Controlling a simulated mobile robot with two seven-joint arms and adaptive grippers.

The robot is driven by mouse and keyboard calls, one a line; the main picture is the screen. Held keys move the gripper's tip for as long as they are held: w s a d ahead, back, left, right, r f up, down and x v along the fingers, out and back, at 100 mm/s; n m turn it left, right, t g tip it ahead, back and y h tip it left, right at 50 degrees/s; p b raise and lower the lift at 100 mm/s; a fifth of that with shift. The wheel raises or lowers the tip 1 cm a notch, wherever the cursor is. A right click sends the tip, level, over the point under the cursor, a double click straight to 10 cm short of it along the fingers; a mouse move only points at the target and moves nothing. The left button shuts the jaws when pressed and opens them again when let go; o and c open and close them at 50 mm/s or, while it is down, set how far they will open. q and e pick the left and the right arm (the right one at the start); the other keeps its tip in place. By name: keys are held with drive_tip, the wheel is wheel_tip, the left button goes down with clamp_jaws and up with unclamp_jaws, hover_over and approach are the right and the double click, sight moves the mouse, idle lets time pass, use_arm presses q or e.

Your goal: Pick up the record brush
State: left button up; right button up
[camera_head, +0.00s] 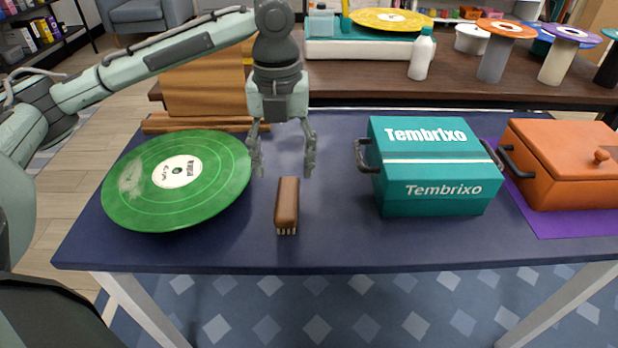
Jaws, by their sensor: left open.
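The record brush (287,203) has a brown wooden body with pale bristles showing at its near end. It lies on the dark blue table (340,245), lengthwise toward me, between a green record and a teal box. My left gripper (284,168) hangs pointing down above the far end of the brush. Its two fingers are spread apart, one to each side, with nothing between them. I cannot tell the exact height of the fingertips over the brush. My right gripper is not in view.
The green record (215,190) lies left of the brush. The teal Tembrixo box (430,200) with dark handles stands to the right, beside an orange lidded box (560,165) on a purple mat (545,222). A wooden crate (205,85) stands behind. The table front is clear.

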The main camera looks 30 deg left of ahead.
sight(287, 191)
use_arm(q)
drive_tip(key=shift+w+f, duration=0.15)
drive_tip(key=shift+f, duration=0.15)
wheel_tip(287, 191, down, 6)
drive_tip(key=shift+d+f+b, duration=0.15)
drive_tip(key=shift+b, duration=0.25)
drive_tip(key=shift+f, duration=0.35)
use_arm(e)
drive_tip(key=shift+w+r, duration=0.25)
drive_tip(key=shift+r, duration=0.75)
use_arm(q)
drive_tip(key=c, duration=1.3)
drive_tip(key=shift+o, duration=0.2)
drive_tip(key=shift+r, duration=0.1)
drive_tip(key=shift+c, duration=0.2)
